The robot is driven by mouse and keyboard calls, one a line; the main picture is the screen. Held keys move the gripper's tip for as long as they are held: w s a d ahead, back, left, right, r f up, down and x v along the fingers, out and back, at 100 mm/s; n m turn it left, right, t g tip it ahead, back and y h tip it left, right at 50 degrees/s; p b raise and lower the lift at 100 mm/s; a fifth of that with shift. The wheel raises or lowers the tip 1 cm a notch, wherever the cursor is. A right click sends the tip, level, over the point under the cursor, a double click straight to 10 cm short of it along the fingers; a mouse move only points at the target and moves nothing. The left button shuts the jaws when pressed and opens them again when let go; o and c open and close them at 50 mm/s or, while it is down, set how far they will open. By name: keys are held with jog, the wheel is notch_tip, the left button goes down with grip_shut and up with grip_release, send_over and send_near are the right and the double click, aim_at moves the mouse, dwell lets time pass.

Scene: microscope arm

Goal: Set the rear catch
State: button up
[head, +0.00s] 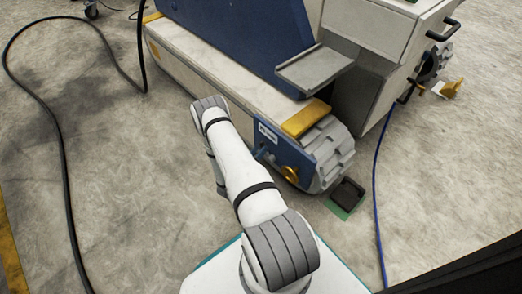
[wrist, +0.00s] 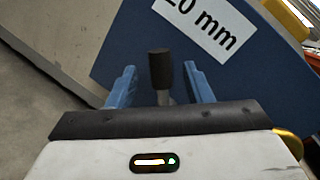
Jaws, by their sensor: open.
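In the wrist view a dark cylindrical knob on a short metal stem (wrist: 160,70), likely the handle of the rear catch, stands up in front of a blue panel (wrist: 115,60). My gripper (wrist: 160,82) is open, with one blue finger on each side of the knob. Gaps show on both sides, so the fingers are not closed on it. The stem's lower end is hidden behind my gripper body. In the head view the blue end panel (head: 294,158) carries a small white label (head: 268,132) and a gold knob (head: 290,173). My arm hides most of my gripper there.
The machine's pale base (head: 200,60) runs along the left, with a yellow block (head: 306,117) and grey ribbed cover (head: 334,150) at its end. A black-and-green pad (head: 346,197) lies on the floor. A black cable (head: 55,130) and blue cable (head: 377,200) cross the floor.

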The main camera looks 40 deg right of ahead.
jog(key=shift+x, duration=0.95)
jog(key=shift+c, duration=0.3)
grip_shut()
